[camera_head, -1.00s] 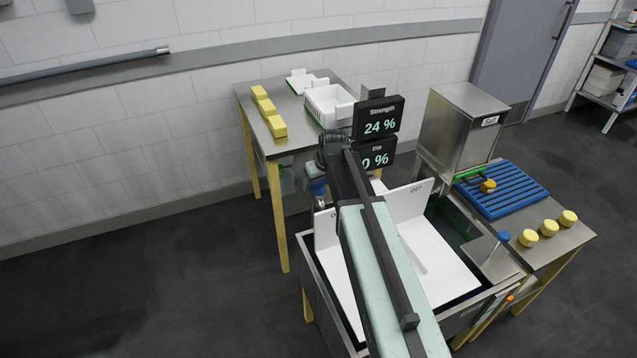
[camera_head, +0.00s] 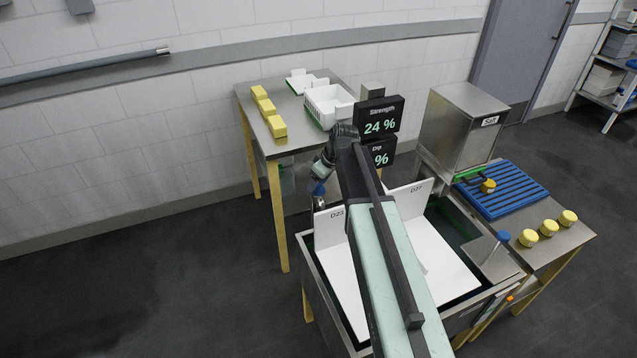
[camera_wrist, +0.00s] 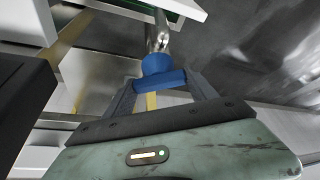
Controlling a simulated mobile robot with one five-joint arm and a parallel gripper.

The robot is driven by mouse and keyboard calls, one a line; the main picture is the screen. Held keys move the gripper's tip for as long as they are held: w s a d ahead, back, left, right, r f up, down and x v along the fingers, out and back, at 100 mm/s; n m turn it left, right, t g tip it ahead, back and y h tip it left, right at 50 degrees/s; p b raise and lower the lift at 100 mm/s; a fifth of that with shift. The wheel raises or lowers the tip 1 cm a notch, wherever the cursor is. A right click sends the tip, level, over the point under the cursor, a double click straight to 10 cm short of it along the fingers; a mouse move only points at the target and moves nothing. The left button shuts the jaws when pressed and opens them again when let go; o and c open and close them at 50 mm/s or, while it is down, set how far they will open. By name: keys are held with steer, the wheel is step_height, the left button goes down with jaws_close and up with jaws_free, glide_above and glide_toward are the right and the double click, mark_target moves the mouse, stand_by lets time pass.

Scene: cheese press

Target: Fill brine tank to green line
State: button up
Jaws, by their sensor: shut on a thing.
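The brine tank (camera_head: 321,287) is a steel basin at the lower middle of the head view. White boards marked D23 and D27 (camera_head: 418,195) stand in it, and dark green shows inside its far right part. I cannot make out a green line or the liquid level. My gripper (camera_wrist: 160,78) is shut on a blue handle (camera_wrist: 157,65) with a shiny metal shaft beyond it. In the head view, my gripper (camera_head: 320,178) and the handle are at the tank's far left corner, partly behind my arm. The strength display (camera_head: 380,117) reads 24 %.
A dip display (camera_head: 381,152) is partly covered by my arm. A steel salt hopper (camera_head: 462,125), blue slatted rack (camera_head: 503,190) and several yellow-capped jars (camera_head: 548,228) stand right. A table behind holds yellow blocks (camera_head: 277,126) and a white crate (camera_head: 328,103). Floor at left is clear.

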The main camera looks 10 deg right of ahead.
steer(key=o, duration=1.4)
steer(key=shift+c, duration=0.2)
steer(key=p+v, duration=0.7)
steer(key=shift+d+r, duration=0.2)
steer(key=shift+r, duration=0.15)
steer(key=shift+s, duration=0.1)
